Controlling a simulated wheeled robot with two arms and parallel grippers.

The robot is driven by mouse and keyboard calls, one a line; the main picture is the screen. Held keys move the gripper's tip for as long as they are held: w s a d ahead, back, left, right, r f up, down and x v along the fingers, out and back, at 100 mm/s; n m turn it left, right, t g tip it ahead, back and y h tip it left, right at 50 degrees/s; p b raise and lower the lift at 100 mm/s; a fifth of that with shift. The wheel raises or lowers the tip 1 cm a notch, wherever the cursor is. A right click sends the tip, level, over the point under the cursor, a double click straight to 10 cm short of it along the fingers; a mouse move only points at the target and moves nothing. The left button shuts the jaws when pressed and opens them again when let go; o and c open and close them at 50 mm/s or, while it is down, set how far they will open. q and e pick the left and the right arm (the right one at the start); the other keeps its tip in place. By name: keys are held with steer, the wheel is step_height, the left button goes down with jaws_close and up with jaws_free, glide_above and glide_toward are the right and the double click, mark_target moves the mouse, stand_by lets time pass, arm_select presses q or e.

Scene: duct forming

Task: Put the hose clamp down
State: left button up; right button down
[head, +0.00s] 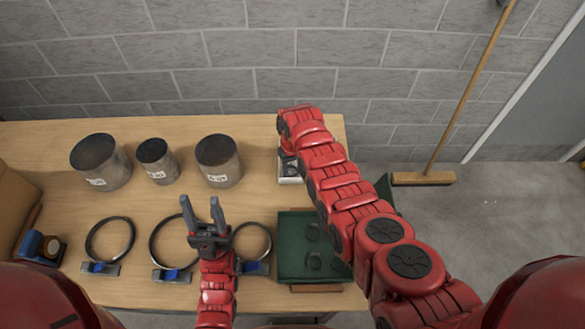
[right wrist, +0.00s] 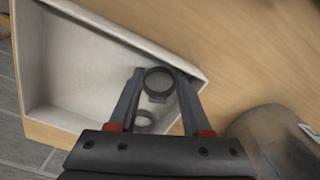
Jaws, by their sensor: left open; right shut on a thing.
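My right gripper (right wrist: 158,74) is shut on a small dark ring-shaped hose clamp (right wrist: 158,95), which sits between its fingertips. The gripper is over one end of a white-lined tray (right wrist: 60,75). A second, similar ring (right wrist: 143,121) shows below, partly hidden by the gripper body. I cannot tell whether the held clamp touches the tray. In the head view only a bit of the white tray (head: 290,181) shows, and my right arm hides the gripper there. My left gripper (head: 202,207) is open and empty above the table front, near the large rings.
Three grey duct cylinders (head: 220,161) stand at the back of the wooden table (head: 190,131). Large dark rings with blue-marked parts (head: 103,268) lie in front. A green tray (head: 290,270) holds dark pieces. A tape dispenser (head: 38,247) is at left. A broom (head: 424,178) leans behind right.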

steer(key=shift+f, duration=0.1)
steer(key=c, duration=0.6)
jaws_free()
